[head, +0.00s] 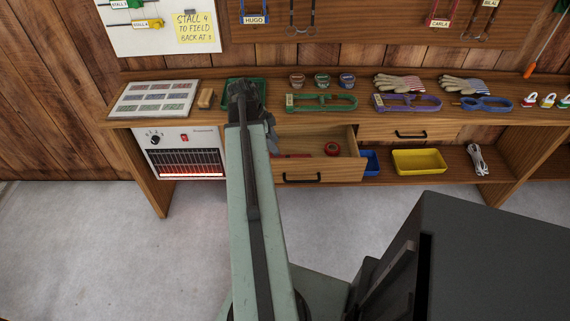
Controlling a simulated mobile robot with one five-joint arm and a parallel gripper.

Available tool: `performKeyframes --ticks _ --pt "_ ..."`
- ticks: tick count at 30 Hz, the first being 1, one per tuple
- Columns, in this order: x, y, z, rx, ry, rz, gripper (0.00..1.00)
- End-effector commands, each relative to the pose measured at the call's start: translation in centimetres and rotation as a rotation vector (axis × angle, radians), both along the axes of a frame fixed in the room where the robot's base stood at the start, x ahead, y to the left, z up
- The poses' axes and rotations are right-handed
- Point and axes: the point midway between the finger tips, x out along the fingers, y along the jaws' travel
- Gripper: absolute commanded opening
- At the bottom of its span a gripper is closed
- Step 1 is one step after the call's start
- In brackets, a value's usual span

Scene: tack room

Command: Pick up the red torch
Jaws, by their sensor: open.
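A wooden drawer (318,175) under the bench stands pulled open. A long, low red thing (291,155) lies in its left part, partly hidden by my arm and the drawer front; it looks like the red torch, but I cannot see its whole shape. A round red thing (332,149), perhaps a roll of tape, lies to its right in the same drawer. My gripper (271,138) is at the far end of my raised arm, near the drawer's left side. It is open, holds nothing that I can see, and is mostly hidden behind the arm.
The bench top (345,118) holds a green tray (230,84), several small tins, green and purple straps and gloves (399,83). A glowing heater (186,154) stands below left. A yellow tray (419,161) and a blue bin (370,162) sit on the lower shelf. Front floor is clear.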

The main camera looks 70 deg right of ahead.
Motion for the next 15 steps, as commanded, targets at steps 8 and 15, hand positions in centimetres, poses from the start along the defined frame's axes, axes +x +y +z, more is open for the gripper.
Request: performKeyframes --ticks 8,15 --pt "-0.7 -0.3 -2.5 0.0 0.0 0.001 0.52" --pt "-1.3 -0.6 -3.4 0.0 0.0 0.003 0.52"
